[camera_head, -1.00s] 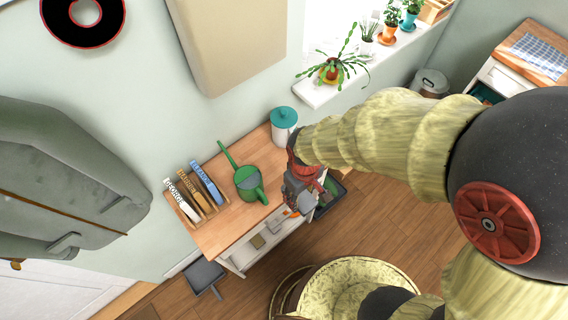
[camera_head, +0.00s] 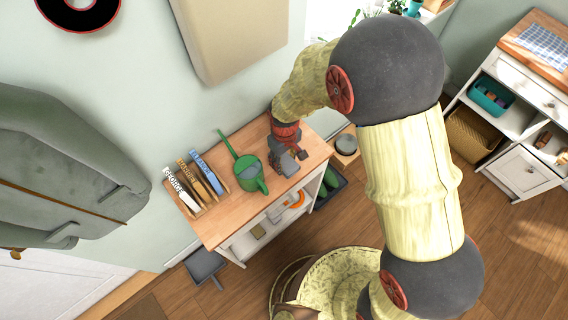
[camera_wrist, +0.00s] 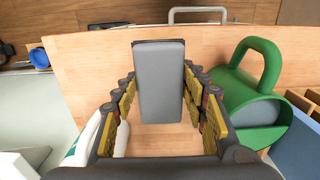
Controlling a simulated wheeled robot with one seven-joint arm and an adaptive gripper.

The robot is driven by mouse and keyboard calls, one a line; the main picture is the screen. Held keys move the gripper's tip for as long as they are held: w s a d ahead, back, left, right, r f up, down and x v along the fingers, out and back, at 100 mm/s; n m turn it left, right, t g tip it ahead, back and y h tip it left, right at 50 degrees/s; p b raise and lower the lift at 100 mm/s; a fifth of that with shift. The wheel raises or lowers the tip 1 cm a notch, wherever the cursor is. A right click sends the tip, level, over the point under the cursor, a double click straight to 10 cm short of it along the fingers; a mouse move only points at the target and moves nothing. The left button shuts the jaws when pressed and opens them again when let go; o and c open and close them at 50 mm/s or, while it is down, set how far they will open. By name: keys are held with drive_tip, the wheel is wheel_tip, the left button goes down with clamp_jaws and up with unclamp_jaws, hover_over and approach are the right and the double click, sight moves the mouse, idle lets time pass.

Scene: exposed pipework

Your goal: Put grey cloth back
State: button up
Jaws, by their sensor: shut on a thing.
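The grey cloth (camera_wrist: 159,82) looks like a smooth, flat, rounded slab in the wrist view. It stands between the fingers of my gripper (camera_wrist: 161,96), which is shut on it. In the head view my gripper (camera_head: 284,150) points down over the right part of the wooden tabletop (camera_head: 229,223). The cloth (camera_head: 289,163) shows there as a small grey patch beside the fingers, partly covered. I cannot tell whether it touches the tabletop. The green watering can (camera_head: 250,174) is just left of my gripper, and on the right in the wrist view (camera_wrist: 241,97).
Several books (camera_head: 208,172) stand in a wooden rack at the tabletop's left end. A white canister (camera_wrist: 86,138) is close to my gripper's left finger in the wrist view; my arm hides it in the head view. A dark crate (camera_head: 329,187) sits right of the table.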

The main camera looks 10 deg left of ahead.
sight(284, 164)
drive_tip(key=shift+w+a+f, duration=0.15)
drive_tip(key=shift+w+f, duration=0.15)
drive_tip(key=shift+f, duration=1.6)
drive_tip(key=shift+f+b, duration=0.15)
drive_tip(key=shift+b, duration=0.2)
drive_tip(key=o, duration=1.1)
wheel_tip(284, 164, up, 12)
drive_tip(key=shift+r+p, duration=0.15)
drive_tip(key=shift+p, duration=0.7)
